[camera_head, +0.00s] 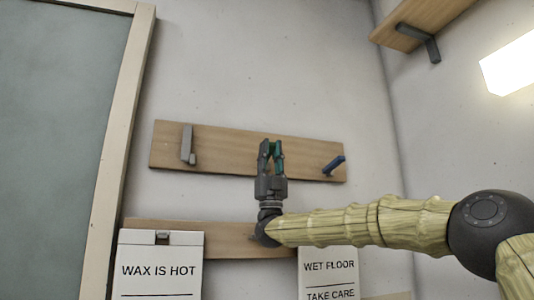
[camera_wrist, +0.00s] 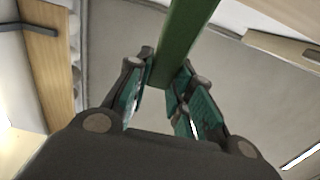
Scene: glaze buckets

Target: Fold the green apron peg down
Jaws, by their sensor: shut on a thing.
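The green peg (camera_wrist: 188,38) shows in the wrist view as a long bar running from the top edge down between my fingers. My gripper (camera_wrist: 160,88) is shut on its end, with a teal-padded finger on each side. In the head view my gripper (camera_head: 270,148) points up in front of the middle of the wooden peg board (camera_head: 225,140). There the fingers largely hide the green peg, and its angle to the board cannot be told.
A grey peg (camera_head: 187,145) lies upright against the board at left. Below are a lower board (camera_head: 230,238), a "WAX IS HOT" sign (camera_head: 160,265) and a "WET FLOOR" sign (camera_head: 329,275). A bracketed shelf (camera_head: 425,22) is at upper right.

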